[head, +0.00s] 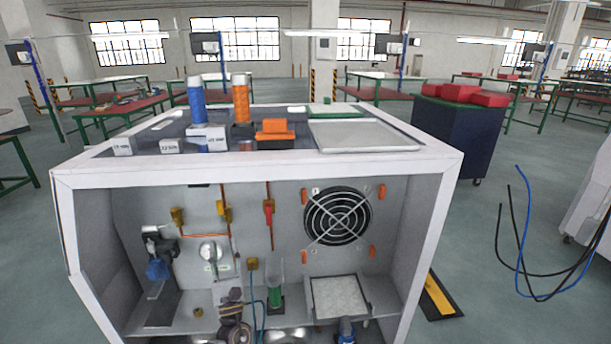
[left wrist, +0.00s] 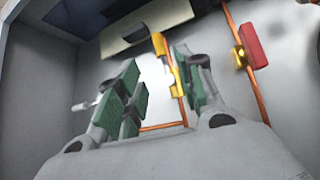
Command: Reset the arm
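My left gripper (left wrist: 160,75) shows best in the left wrist view. Its green-padded fingers are apart, with no object held between them. Beyond the gap are a yellow valve (left wrist: 165,58) and an orange pipe on the back wall; I cannot tell how close they are. In the head view I cannot clearly separate the gripper from the dark fittings low in the white generator cabinet (head: 265,170). The cabinet's open front shows yellow fittings (head: 224,213), a red valve handle (head: 268,208) and a round fan (head: 337,216). My right gripper is in neither view.
On the cabinet top stand a blue cylinder (head: 197,100), an orange cylinder (head: 241,98), an orange block (head: 275,130) and a flat tray (head: 365,136). Side walls and a shelf bound the interior. A dark cart (head: 455,130) stands behind right; blue and black cables (head: 525,240) hang at right.

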